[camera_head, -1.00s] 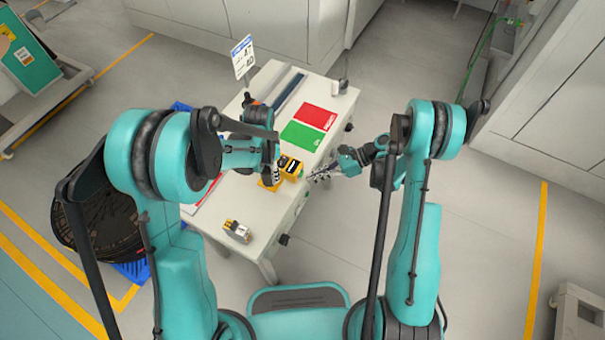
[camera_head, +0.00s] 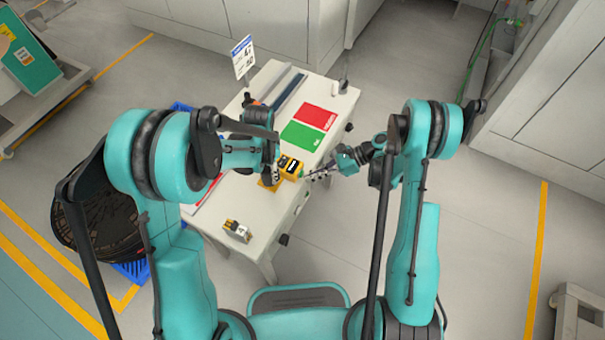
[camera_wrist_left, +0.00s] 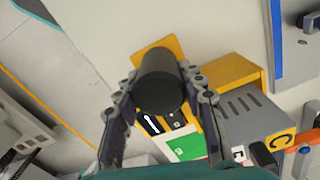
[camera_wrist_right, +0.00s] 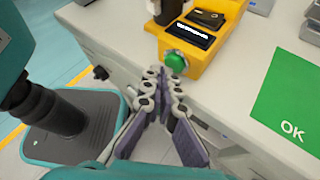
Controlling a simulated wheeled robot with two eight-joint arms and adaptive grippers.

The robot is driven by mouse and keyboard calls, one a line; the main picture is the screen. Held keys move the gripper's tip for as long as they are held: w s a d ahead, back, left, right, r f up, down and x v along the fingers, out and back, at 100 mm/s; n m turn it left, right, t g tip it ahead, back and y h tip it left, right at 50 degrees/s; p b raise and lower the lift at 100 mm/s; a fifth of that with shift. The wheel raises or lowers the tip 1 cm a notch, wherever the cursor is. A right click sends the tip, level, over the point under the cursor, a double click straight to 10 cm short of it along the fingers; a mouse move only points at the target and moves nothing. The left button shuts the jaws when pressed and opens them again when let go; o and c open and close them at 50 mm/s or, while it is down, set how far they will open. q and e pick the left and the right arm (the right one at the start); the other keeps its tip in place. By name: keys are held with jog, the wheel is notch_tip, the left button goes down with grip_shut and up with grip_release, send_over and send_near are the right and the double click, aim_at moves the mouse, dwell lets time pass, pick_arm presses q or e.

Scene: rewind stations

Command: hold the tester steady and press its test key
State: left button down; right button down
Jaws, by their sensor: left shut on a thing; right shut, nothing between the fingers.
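The tester (camera_head: 291,166) is a yellow block with a black top and display on the table, and its display also shows in the right wrist view (camera_wrist_right: 190,35). Its round green key (camera_wrist_right: 176,62) is on the side facing my right gripper. My left gripper (camera_head: 273,172) is shut on an upright black cylinder (camera_wrist_left: 161,82) at the tester's yellow base (camera_wrist_left: 148,50). My right gripper (camera_wrist_right: 160,75) is shut and empty, its tips close beside the green key. I cannot tell whether they touch it. The left arm partly hides the tester in the head view.
A green OK card (camera_wrist_right: 292,98) and a red card (camera_head: 315,116) lie on the table (camera_head: 262,215) behind the tester. A small grey and yellow box (camera_head: 237,230) stands at the front left. A sign (camera_head: 243,57) stands at the back left.

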jog(key=shift+w+a, duration=0.2)
jog(key=shift+a, duration=0.2)
dwell(0.4)
jog(key=shift+d, duration=0.1)
jog(key=shift+s+d, duration=0.45)
jog(key=shift+d, duration=0.15)
dwell(0.3)
jog(key=s+d, duration=0.1)
jog(key=d, duration=0.2)
jog(key=s+d, duration=0.1)
jog(key=shift+s+d, duration=0.15)
jog(key=shift+s, duration=0.2)
dwell(0.4)
pick_arm(q)
jog(key=c, duration=0.9)
grip_release()
jog(key=shift+o, duration=0.2)
